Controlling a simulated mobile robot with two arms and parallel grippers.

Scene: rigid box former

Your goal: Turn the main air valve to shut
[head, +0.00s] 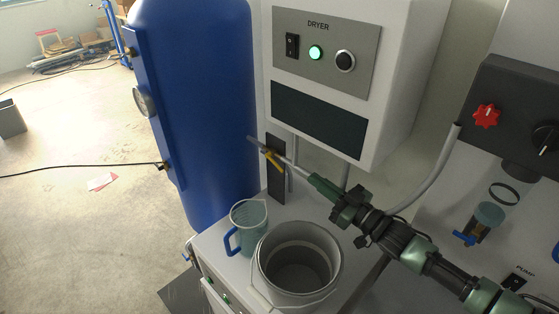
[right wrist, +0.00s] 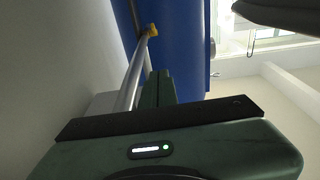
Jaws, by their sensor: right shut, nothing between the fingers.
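The main air valve (head: 271,159) is a small yellow lever on a thin grey pipe beside the blue tank. In the head view the lever slants down to the right, at a slight angle to the pipe. In the right wrist view the yellow valve part (right wrist: 152,30) shows at the far end of the pipe, against the blue tank. My right gripper (head: 314,181) is shut and empty, to the right of the lever and apart from it. Its green fingers (right wrist: 157,88) lie together alongside the pipe in the right wrist view. My left gripper is not in view.
The white dryer box (head: 385,75) hangs above my right arm. The blue tank (head: 195,100) stands at left. A grey bucket (head: 262,285) and a jug with a blue handle (head: 249,226) stand on the white surface below. The grey pipe (right wrist: 135,68) runs close to the fingers.

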